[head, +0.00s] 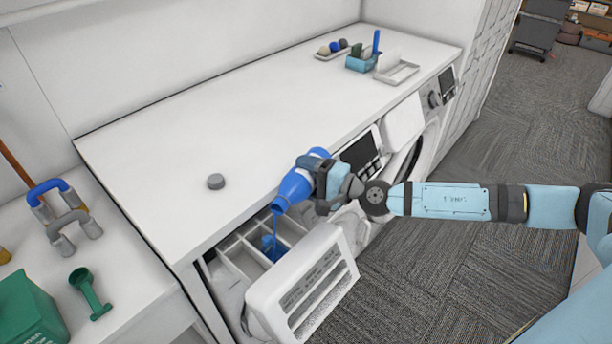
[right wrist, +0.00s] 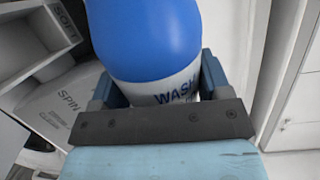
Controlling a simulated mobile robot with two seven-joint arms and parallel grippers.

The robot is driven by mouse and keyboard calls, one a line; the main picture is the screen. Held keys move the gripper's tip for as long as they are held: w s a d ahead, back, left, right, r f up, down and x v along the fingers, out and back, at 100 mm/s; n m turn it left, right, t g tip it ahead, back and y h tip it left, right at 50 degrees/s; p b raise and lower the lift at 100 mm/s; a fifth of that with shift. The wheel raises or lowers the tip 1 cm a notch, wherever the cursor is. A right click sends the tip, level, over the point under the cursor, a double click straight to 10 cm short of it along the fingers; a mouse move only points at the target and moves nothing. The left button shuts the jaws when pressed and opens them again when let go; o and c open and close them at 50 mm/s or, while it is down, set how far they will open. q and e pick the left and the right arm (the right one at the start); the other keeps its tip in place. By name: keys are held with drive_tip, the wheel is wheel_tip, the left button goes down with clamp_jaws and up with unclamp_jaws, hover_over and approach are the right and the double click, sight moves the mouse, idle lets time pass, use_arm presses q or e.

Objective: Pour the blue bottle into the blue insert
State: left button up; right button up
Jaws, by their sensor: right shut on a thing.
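The blue bottle (head: 295,188) is tilted, its mouth pointing down and to the left. A thin blue stream runs from its mouth into the blue insert (head: 270,243) in the open detergent drawer (head: 236,262). My right gripper (head: 322,178) is shut on the bottle and holds it above the drawer. In the right wrist view the bottle (right wrist: 145,40) fills the space between my fingers (right wrist: 158,88), with its white "WASH" label band showing. How full the insert is cannot be made out. My left gripper is not in view.
The drawer's white front (head: 300,280) sticks out below the bottle. A grey cap (head: 216,181) lies on the white counter (head: 180,140), mostly bare here. A blue caddy (head: 361,62) and trays stand at the back. A green scoop (head: 90,292) and green box (head: 30,312) are at lower left.

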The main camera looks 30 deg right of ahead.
drive_tip(key=shift+f+n, duration=0.2)
drive_tip(key=shift+n, duration=0.2)
idle(1.5)
